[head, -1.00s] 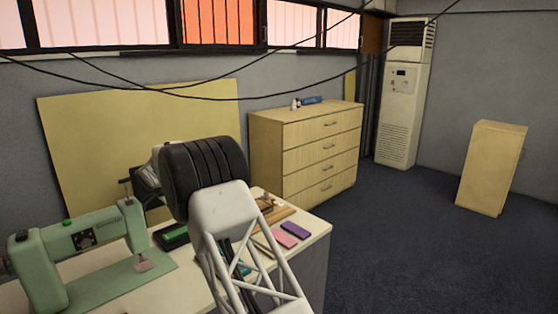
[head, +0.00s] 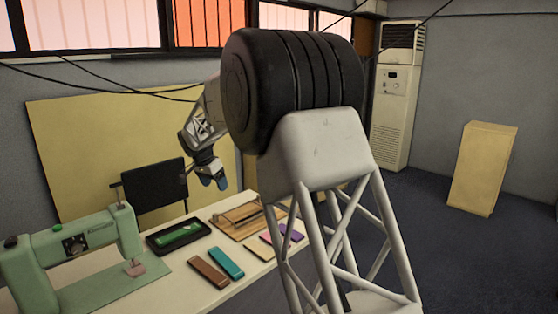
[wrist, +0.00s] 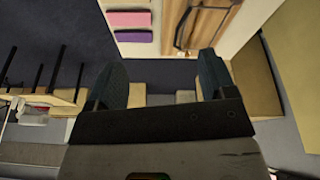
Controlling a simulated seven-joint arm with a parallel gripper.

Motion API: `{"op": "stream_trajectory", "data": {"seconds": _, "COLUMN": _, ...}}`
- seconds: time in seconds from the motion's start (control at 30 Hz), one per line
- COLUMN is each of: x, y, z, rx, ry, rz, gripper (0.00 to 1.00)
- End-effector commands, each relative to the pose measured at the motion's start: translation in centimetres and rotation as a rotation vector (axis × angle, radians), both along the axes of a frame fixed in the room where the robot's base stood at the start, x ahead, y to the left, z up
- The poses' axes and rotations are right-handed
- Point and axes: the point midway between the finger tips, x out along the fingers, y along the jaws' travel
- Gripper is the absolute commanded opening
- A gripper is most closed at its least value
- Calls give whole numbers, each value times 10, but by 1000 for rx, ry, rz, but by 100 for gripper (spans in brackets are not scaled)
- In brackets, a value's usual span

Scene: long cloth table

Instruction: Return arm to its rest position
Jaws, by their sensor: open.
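My gripper (head: 212,178) is raised above the table (head: 222,222), over its back part, in the head view. In the wrist view its two fingers (wrist: 160,84) stand wide apart with nothing between them. My arm is folded up large in the middle of the head view and hides part of the table's right end. On the table lie a black tray with a green item (head: 178,235), a brown block (head: 208,271), a teal block (head: 227,263) and a wooden board (head: 240,220).
A green sewing machine (head: 75,245) stands on the table at left. Pink (wrist: 129,18) and purple (wrist: 128,36) pieces lie near the table edge. A black chair (head: 155,188) is behind the table. A drawer cabinet is mostly hidden by my arm.

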Motion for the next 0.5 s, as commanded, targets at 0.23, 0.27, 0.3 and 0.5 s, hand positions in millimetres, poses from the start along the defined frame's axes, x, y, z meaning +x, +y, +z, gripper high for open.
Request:
{"op": "stream_trajectory", "data": {"seconds": 0.23, "x": -33, "y": -56, "z": 33, "rx": 9, "ry": 17, "rz": 43, "gripper": 77}}
{"op": "stream_trajectory", "data": {"seconds": 0.27, "x": -37, "y": -62, "z": 37, "rx": 11, "ry": 19, "rz": 48, "gripper": 77}}
{"op": "stream_trajectory", "data": {"seconds": 0.3, "x": -43, "y": -71, "z": 41, "rx": 12, "ry": 21, "rz": 57, "gripper": 77}}
{"op": "stream_trajectory", "data": {"seconds": 0.5, "x": -73, "y": -113, "z": 61, "rx": 19, "ry": 35, "rz": 93, "gripper": 77}}
